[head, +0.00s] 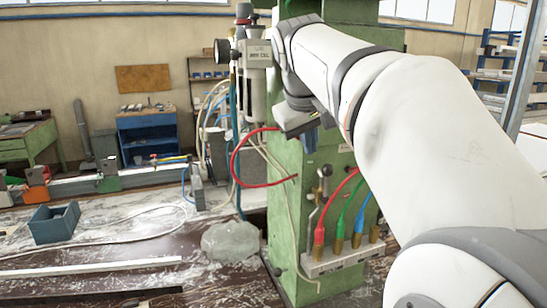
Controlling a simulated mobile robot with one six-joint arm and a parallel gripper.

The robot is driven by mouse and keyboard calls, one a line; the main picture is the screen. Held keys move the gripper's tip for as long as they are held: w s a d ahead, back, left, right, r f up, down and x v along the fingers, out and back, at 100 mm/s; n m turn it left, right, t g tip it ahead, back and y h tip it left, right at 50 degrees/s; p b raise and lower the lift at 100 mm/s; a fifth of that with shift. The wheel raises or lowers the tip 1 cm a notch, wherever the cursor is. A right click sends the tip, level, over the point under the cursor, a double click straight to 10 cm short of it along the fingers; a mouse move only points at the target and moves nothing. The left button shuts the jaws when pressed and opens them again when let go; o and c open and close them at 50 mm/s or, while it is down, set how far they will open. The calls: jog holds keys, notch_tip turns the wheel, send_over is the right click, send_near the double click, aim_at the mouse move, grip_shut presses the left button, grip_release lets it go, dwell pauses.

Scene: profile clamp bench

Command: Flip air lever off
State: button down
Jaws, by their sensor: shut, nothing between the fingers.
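A small lever with a dark round knob (326,171) stands upright on the front of the green column, above a grey manifold block (340,257). I take it to be the air lever, but its on or off marking cannot be read. My gripper (309,139) is in front of the column, above and slightly left of the knob and apart from it. It is shut with nothing between its fingers. My white arm comes in from the right and hides the upper right of the column. An air unit (254,60) with a lettered label is fixed at the column's upper left.
Red, green and blue hoses (341,205) rise from the manifold beside the lever. A red hose (236,160) loops out left of the green column (285,215). A blue bin (54,223) and a grey lump (230,241) lie on the dusty bench to the left.

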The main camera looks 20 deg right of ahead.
aim_at(324, 170)
jog(key=d+f, duration=0.1)
jog(key=w+d+f+p, duration=0.1)
jog(key=d+f, duration=0.1)
jog(key=w+d+f, duration=0.1)
jog(key=f, duration=0.1)
jog(key=shift+d+f, duration=0.2)
jog(key=shift+d, duration=0.1)
jog(key=shift+f, duration=0.1)
